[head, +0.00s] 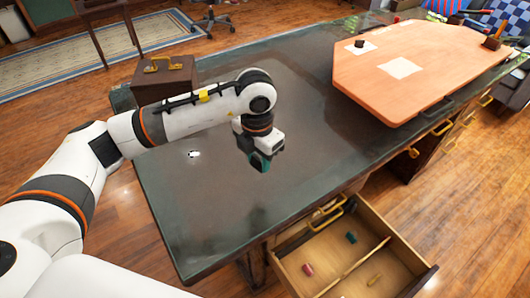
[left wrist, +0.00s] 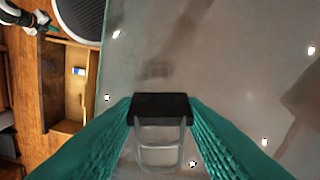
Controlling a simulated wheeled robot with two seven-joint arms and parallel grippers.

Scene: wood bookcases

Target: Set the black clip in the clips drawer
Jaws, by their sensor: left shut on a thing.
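My left gripper (head: 262,163) is over the dark glossy tabletop with its fingers pointing down. In the left wrist view its teal fingers (left wrist: 160,112) are shut on the black clip (left wrist: 160,105), whose wire loops point toward the bottom of the picture. In the head view the clip is hard to make out. An open wooden drawer (head: 328,255) stands out below the table's near edge, right of and below the gripper. A thin divider splits it, with a red piece (head: 307,269) and a green piece (head: 351,237) on one side. My right gripper is not in view.
The dark table (head: 210,215) is mostly clear around the gripper. A brown case (head: 165,82) with a yellow handle stands behind the arm. An orange board (head: 430,75) with papers and a small black object (head: 359,43) lies at the right. A yellow piece (head: 375,280) lies in the drawer.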

